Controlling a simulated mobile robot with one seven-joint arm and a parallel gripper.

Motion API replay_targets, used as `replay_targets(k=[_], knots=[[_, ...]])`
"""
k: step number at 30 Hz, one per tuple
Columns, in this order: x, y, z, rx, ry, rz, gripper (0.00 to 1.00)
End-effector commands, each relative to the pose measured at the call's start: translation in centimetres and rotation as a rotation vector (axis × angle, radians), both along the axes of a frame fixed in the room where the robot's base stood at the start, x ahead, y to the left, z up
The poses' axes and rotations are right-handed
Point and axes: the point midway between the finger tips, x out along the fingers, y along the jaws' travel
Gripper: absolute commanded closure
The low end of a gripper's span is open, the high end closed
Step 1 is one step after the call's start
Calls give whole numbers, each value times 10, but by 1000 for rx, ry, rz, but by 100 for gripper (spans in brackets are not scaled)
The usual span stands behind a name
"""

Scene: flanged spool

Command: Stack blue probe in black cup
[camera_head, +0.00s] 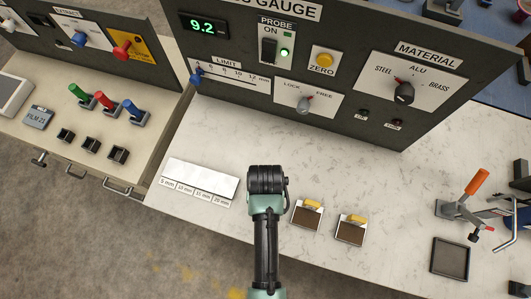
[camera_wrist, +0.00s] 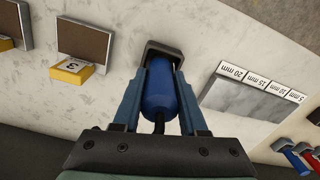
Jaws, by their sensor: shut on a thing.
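My gripper (camera_wrist: 162,76) is shut on a blue probe (camera_wrist: 157,95), a rounded blue cylinder with a black cable at its near end. Its two bluish fingers lie on both sides of the probe. A square-edged black cup (camera_wrist: 165,50) shows at the far end of the probe and the fingertips. The probe's far end overlaps the cup; how deep it sits, or whether they touch, I cannot tell. In the head view my gripper (camera_head: 267,180) is seen from above over the pale counter, and its own body hides the fingers, probe and cup.
A step gauge plate (camera_head: 200,180) lies left of my gripper, and two brown blocks with yellow tags (camera_head: 306,215) lie right. The dark gauge panel (camera_head: 330,70) stands behind. The left bench holds green, red and blue handled pieces (camera_head: 106,104) and three small black cups (camera_head: 91,146).

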Motion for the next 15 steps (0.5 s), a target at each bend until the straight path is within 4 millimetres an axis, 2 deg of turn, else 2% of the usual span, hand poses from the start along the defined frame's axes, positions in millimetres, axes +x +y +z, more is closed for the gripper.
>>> replay_targets(k=[12,13,15], knots=[[0,0,-7,0,0,0,100],[0,0,-7,0,1,0,55],[0,0,-6,0,1,0,42]])
